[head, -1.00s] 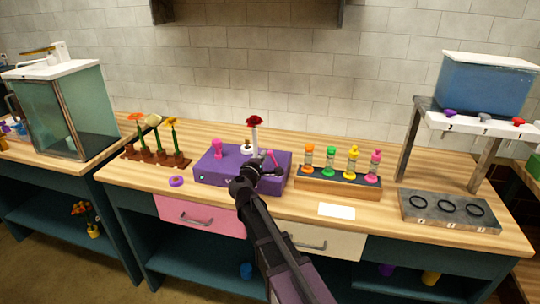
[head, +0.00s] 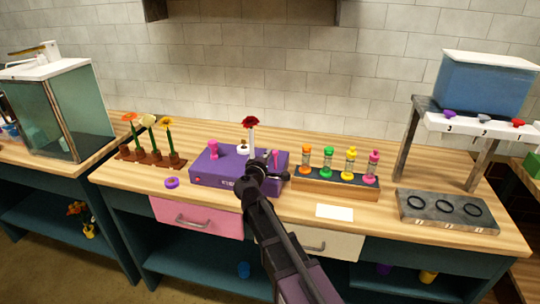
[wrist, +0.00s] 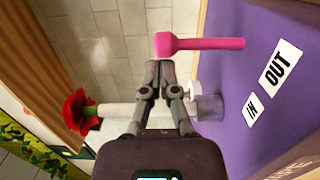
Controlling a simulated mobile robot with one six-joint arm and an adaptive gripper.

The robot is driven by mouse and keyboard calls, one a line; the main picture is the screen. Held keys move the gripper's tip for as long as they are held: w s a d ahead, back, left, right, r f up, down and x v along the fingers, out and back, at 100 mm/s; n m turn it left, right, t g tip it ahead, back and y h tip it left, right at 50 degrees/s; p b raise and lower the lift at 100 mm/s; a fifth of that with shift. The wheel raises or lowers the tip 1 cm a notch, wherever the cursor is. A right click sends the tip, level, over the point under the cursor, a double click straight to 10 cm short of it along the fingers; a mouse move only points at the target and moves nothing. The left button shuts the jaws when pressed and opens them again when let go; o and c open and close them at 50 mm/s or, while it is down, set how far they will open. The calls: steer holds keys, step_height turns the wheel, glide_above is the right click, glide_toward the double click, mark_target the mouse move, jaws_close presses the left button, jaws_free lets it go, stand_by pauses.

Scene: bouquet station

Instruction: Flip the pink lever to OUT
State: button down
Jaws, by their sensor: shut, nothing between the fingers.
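The purple box (head: 210,170) stands on the wooden counter. Its pink lever (head: 276,158) rises at the right, just beyond my gripper (head: 272,170). In the wrist view the pink lever (wrist: 205,44) sticks out from the purple face, its round head just past my gripper's fingertips (wrist: 160,64). The fingers are together and empty; I cannot tell whether they touch the head. The OUT label (wrist: 280,68) is beside the lever's base, and the IN label (wrist: 252,108) is farther along.
A red flower (head: 250,122) stands in a white holder on the box; its white tube passes behind my fingers in the wrist view. Another pink knob (head: 213,150) is at the box's left. A rack of coloured vials (head: 335,185) stands close on the right.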

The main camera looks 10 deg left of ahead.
steer(key=shift+a, duration=0.15)
stand_by(0.3)
steer(key=shift+s, duration=0.2)
